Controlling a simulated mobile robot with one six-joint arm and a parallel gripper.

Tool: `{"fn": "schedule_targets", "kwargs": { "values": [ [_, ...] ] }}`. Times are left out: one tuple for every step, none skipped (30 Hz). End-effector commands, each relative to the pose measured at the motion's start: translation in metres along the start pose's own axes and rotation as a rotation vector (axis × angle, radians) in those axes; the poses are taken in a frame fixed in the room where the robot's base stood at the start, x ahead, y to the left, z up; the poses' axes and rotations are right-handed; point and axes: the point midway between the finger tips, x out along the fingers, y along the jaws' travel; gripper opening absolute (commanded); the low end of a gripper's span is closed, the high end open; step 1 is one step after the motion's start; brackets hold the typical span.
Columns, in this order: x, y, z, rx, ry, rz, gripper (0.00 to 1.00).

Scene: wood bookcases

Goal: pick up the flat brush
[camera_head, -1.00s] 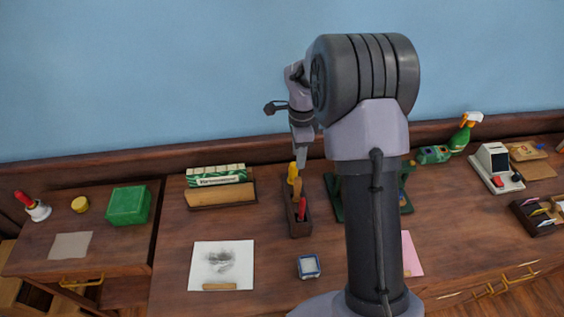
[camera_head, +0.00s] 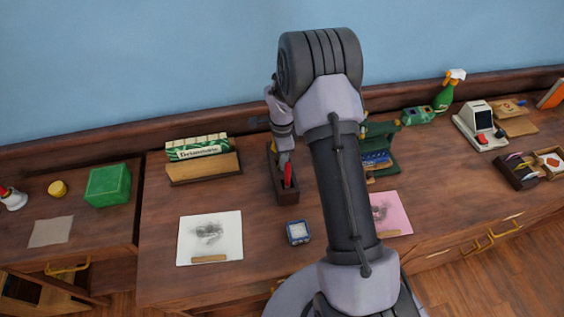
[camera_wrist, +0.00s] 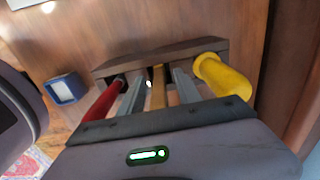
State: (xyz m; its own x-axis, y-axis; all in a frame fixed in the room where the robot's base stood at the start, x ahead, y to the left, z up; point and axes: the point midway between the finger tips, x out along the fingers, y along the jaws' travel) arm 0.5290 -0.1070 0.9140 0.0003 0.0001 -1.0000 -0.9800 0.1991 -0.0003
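A dark wooden holder (camera_head: 289,197) stands on the desk; its edge also shows in the wrist view (camera_wrist: 215,46). In the wrist view a thin tan handle (camera_wrist: 158,92), a red handle (camera_wrist: 100,103) and a thick yellow handle (camera_wrist: 225,75) lean at the holder. I cannot tell for sure which is the flat brush; its head is not visible. My gripper (camera_wrist: 158,76) is open, pointing down at the holder, with the tan handle and a small dark, silver-tipped item between its grey fingers. In the head view my gripper (camera_head: 284,160) is at the holder, behind the red handle (camera_head: 288,174).
A small blue box (camera_head: 298,232) stands in front of the holder. A drawing sheet (camera_head: 209,238) lies left and a pink sheet (camera_head: 390,213) right. A green-and-white box (camera_head: 197,147) on a wooden stand is to the left. A green rack (camera_head: 383,135) is partly behind my arm.

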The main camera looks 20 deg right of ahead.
Motion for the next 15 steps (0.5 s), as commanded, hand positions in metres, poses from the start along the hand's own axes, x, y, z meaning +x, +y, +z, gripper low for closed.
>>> {"fn": "schedule_targets", "kwargs": {
  "values": [
    [-0.0003, 0.0000, 0.0000, 0.000, 0.000, 0.000, 0.30],
    [-0.0004, 0.0000, 0.0000, 0.000, 0.000, 0.000, 0.24],
    [-0.0004, 0.0000, 0.0000, 0.000, 0.000, 0.000, 0.16],
    [-0.0005, 0.0000, 0.0000, 0.000, 0.000, 0.000, 0.11],
    [-0.0005, 0.0000, 0.0000, 0.000, 0.000, 0.000, 0.05],
    [-0.0005, 0.0000, 0.0000, 0.000, 0.000, 0.000, 0.00],
    [-0.0005, 0.0000, 0.0000, 0.000, 0.000, 0.000, 0.00],
    [-0.0005, 0.0000, 0.0000, 0.000, 0.000, 0.000, 0.00],
    [-0.0005, 0.0000, 0.0000, 0.000, 0.000, 0.000, 0.00],
    [-0.0006, 0.0000, -0.0001, 0.000, 0.000, 0.000, 0.00],
    [-0.0006, 0.0000, -0.0001, 0.000, 0.000, 0.000, 0.00],
    [-0.0006, 0.0000, 0.0000, 0.000, 0.000, 0.000, 0.00],
    [-0.0006, 0.0000, 0.0000, 0.000, 0.000, 0.000, 0.00],
    [-0.0006, 0.0000, -0.0001, 0.000, 0.000, 0.000, 0.00],
    [-0.0010, -0.0001, 0.0000, 0.000, 0.000, 0.000, 0.00]
  ]
}}
